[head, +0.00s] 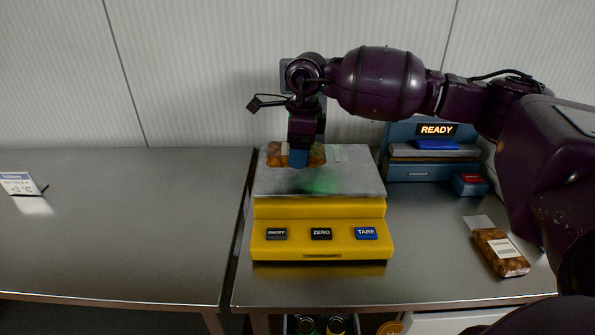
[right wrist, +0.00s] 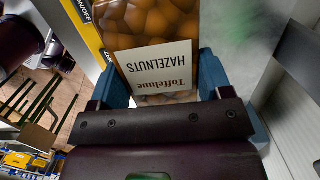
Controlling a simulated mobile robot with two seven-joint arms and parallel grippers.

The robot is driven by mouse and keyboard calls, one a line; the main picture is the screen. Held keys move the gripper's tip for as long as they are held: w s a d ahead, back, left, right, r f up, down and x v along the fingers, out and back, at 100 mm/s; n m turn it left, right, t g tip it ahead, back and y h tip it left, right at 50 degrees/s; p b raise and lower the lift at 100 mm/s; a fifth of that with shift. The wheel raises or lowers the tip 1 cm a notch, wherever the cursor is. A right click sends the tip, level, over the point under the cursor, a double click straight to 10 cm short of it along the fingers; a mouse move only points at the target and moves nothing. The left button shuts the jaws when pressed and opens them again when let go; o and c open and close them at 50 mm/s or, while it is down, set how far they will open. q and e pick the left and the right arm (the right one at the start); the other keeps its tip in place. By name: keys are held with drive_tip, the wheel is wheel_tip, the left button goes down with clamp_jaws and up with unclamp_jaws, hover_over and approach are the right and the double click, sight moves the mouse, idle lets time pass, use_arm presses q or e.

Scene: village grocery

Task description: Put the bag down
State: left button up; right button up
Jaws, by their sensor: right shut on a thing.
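A bag of hazelnuts (head: 317,155) with brown contents is at the far part of the scale's grey weighing plate (head: 350,185). My right gripper (head: 299,158) reaches down from above, its blue fingers around the bag and partly hiding it. I cannot tell whether the bag's underside touches the plate. My left gripper is in neither view.
The yellow scale (head: 320,210) has several buttons in front. A second brown bag (head: 500,252) lies on the right counter. A blue device (head: 435,172) showing "READY" stands behind. The left counter (head: 130,220) is mostly clear, with a small price sign (head: 18,184) at its far left.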

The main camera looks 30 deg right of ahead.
sight(297, 181)
wheel_tip(297, 181, down, 6)
drive_tip(key=shift+r, duration=0.15)
idle(0.3)
drive_tip(key=shift+f, duration=0.2)
drive_tip(key=o, duration=1)
drive_tip(key=shift+c, duration=0.2)
drive_tip(key=shift+r, duration=0.1)
